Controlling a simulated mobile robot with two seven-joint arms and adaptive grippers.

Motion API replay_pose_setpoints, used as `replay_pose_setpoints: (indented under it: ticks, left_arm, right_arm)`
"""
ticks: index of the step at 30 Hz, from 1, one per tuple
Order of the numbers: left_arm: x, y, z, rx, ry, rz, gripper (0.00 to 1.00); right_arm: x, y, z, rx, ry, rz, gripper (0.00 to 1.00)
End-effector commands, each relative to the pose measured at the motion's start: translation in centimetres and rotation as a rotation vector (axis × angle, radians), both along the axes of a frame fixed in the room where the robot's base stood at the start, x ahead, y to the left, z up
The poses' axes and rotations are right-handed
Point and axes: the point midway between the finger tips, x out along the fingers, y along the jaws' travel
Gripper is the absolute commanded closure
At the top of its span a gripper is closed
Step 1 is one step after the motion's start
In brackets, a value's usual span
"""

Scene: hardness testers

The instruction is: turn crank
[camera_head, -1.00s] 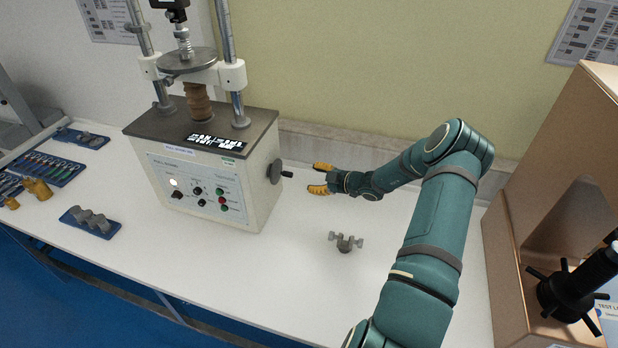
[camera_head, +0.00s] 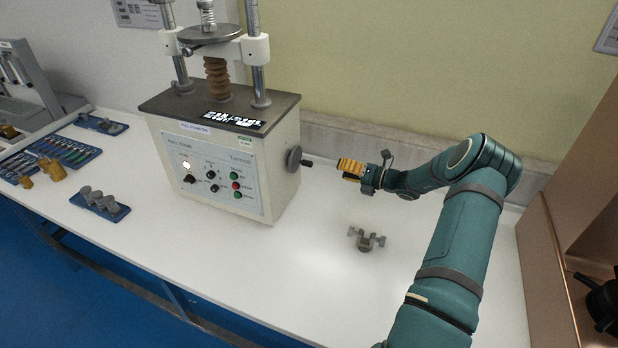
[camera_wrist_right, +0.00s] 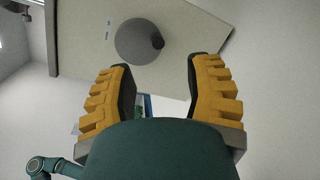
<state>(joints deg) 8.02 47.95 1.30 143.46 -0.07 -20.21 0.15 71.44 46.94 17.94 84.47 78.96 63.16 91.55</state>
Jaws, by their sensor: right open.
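The crank is a grey round wheel (camera_head: 293,159) with a short dark handle (camera_head: 307,163) on the right side of the white testing machine (camera_head: 283,190). In the right wrist view the wheel (camera_wrist_right: 138,42) and its dark knob (camera_wrist_right: 157,42) are ahead of the fingers, slightly left of the middle of the gap. My right gripper (camera_head: 345,168) has yellow fingers pointing left at the crank, a short way to its right and not touching it. It is open and empty in the right wrist view (camera_wrist_right: 165,85). My left gripper is out of view.
Blue trays with tools and grey parts (camera_head: 100,204) lie left of the machine. A copper-coloured machine (camera_head: 575,200) stands at the right. The table in front of the crank is clear.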

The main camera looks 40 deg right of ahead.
Motion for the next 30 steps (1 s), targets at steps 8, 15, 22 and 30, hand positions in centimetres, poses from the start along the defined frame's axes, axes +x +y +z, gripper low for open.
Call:
replay_pose_setpoints:
  ticks: [8,15,22,30]
  left_arm:
    - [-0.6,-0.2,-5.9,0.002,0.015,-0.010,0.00]
    - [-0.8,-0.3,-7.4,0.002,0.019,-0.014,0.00]
    - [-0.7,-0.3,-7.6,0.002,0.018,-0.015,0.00]
    - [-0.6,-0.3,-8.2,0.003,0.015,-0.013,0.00]
  right_arm:
    - [-0.8,-0.9,-1.7,-0.621,-0.338,0.130,0.49]
    - [-1.2,-1.0,-1.6,-0.870,-0.486,0.172,0.49]
    - [0.4,-0.2,-1.5,-0.890,-0.500,0.175,0.49]
    - [5.0,2.3,-1.5,-0.887,-0.500,0.175,0.49]
